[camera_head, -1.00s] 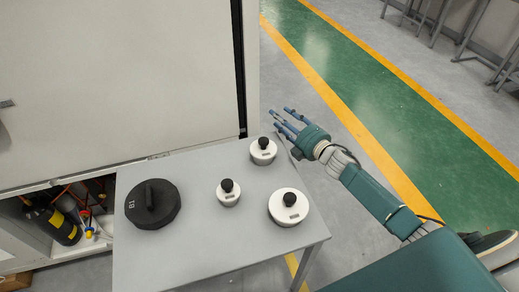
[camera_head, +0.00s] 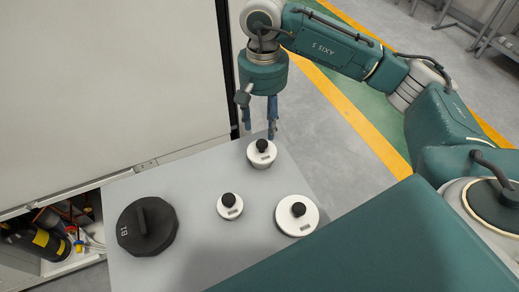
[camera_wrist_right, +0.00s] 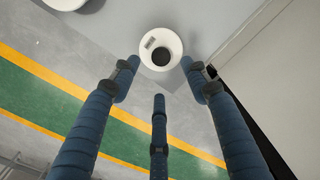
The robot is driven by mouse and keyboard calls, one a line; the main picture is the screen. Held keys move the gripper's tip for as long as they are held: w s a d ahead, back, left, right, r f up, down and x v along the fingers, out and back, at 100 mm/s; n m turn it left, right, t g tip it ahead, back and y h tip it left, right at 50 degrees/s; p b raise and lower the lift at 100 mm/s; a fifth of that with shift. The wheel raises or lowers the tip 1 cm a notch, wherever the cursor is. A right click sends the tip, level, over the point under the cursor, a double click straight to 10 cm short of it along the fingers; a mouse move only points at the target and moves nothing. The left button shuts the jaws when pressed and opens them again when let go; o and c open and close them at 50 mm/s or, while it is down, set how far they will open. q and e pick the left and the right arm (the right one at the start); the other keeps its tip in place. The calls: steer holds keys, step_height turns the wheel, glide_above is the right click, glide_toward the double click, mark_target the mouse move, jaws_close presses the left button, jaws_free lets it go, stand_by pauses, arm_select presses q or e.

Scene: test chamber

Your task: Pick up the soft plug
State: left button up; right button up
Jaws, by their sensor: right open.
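Three white round pieces with black knobs stand on the grey table (camera_head: 185,181): a far one (camera_head: 262,160), a small middle one (camera_head: 230,212) and a wider right one (camera_head: 286,222). A dark flat disc (camera_head: 128,236) with a raised bar handle lies at the left. I cannot tell by looks which is the soft plug. My right gripper (camera_head: 260,128) is open and empty, pointing down just behind the far white piece. In the right wrist view that white piece (camera_wrist_right: 150,61) shows beyond the spread fingertips, apart from them. My left gripper is not in view.
A large pale cabinet (camera_head: 100,75) stands behind the table at the left. An open lower compartment (camera_head: 50,235) holds cables and a dark cylinder. Floor with green and yellow stripes lies to the right. The table's back left is clear.

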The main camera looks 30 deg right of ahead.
mark_target(262, 143)
step_height(262, 143, down, 4)
steer(key=shift+s+a+r+p, duration=0.1)
steer(key=shift+r+p, duration=0.1)
steer(key=shift+p, duration=0.2)
step_height(262, 143, down, 5)
steer(key=p, duration=0.2)
steer(key=shift+r+p, duration=0.1)
steer(key=shift+p, duration=0.3)
steer(key=shift+f, duration=0.45)
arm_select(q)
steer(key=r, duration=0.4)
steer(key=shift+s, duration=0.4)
arm_select(e)
jaws_close()
